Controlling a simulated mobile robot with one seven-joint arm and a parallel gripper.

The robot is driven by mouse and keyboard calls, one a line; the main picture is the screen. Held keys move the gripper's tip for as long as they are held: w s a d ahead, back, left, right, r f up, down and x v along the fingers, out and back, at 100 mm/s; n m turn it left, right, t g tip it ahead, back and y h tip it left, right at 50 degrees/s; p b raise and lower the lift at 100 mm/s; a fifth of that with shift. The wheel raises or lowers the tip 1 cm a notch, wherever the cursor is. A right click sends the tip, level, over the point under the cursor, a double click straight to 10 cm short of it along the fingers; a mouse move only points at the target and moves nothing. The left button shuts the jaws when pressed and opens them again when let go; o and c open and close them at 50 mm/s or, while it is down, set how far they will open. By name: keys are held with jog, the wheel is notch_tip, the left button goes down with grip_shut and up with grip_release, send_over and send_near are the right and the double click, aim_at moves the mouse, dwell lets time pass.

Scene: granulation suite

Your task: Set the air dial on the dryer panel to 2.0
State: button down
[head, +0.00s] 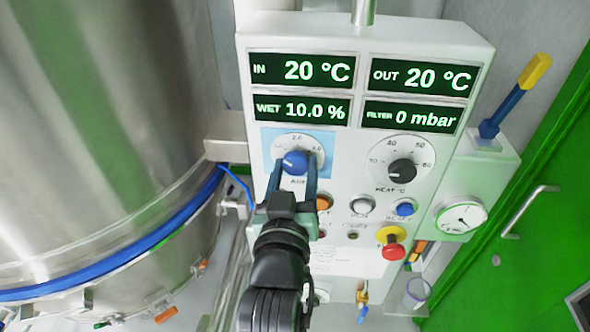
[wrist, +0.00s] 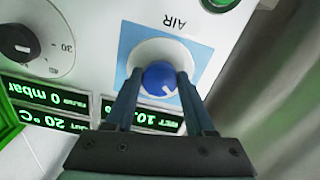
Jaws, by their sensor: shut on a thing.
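The air dial is a blue knob (head: 295,162) on a pale dial face with a light blue surround, at the left of the white dryer panel (head: 330,185). The number at the top of its scale reads 2.0; the side numbers are hard to read. In the wrist view, the picture is turned over and the blue knob (wrist: 159,76) carries a white mark toward the lower right. That is toward the upper left in the head view, left of 2.0. My gripper (head: 295,165) has one finger on each side of the knob and is shut on it.
A black heat dial (head: 402,171) sits right of the air dial. Below are push buttons and a red emergency stop (head: 393,251). Displays (head: 302,70) above read 20 °C, 10.0 % and 0 mbar. A steel vessel (head: 100,130) stands close on the left; a gauge (head: 461,217) is at right.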

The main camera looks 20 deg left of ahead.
jog(key=m+b, duration=0.2)
jog(key=m, duration=0.3)
jog(key=shift+f+m, duration=0.1)
jog(key=shift+m, duration=0.3)
jog(key=m+b, duration=0.1)
jog(key=m, duration=0.4)
dwell(0.4)
jog(key=shift+c, duration=1.3)
grip_release()
jog(key=p+v, duration=0.2)
jog(key=v, duration=1.1)
jog(key=shift+p, duration=0.4)
